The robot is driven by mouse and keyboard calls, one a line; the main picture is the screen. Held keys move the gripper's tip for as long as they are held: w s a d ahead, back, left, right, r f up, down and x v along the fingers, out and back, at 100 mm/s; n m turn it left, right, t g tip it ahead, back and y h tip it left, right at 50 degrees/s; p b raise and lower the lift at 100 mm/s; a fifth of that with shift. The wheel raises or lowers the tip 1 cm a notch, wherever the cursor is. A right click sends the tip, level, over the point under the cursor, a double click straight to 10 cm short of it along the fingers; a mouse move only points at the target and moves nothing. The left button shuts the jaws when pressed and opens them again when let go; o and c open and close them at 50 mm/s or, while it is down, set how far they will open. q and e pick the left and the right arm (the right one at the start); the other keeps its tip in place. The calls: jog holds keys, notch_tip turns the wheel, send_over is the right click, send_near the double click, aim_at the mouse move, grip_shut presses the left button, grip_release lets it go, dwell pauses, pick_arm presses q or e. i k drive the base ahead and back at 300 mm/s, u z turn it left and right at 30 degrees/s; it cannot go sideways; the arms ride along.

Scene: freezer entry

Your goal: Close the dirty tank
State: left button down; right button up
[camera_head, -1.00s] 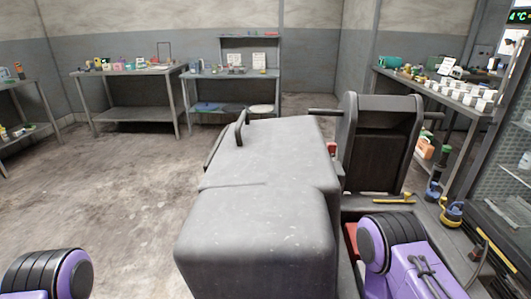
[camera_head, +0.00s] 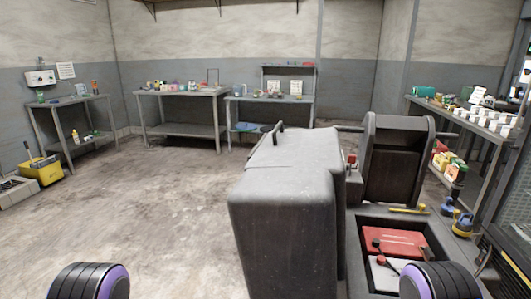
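The dirty tank seems to be the large grey, scuffed body (camera_head: 283,210) of a floor-cleaning machine, in the middle of the head view. It stands to the left of an uncovered compartment (camera_head: 350,262) in the machine. Inside the compartment are a red block (camera_head: 398,241) and a pale block with dark cables. A dark handle (camera_head: 278,131) sticks up at the tank's far left edge. Parts of my two arms, purple and black, show at the bottom edge. Both grippers are out of the picture.
The machine's dark upright back panel (camera_head: 398,165) stands behind the compartment, with a yellow-handled item (camera_head: 408,210) near its foot. Open floor (camera_head: 140,225) lies to the left. Metal tables line the back wall, a yellow mop bucket (camera_head: 41,171) stands far left, and a loaded shelf (camera_head: 470,120) is at right.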

aim_at(287, 210)
jog(key=k, duration=0.9)
jog(key=u, duration=1.4)
jog(key=i, duration=1.45)
jog(key=z, duration=2.35)
jog(key=i, duration=1)
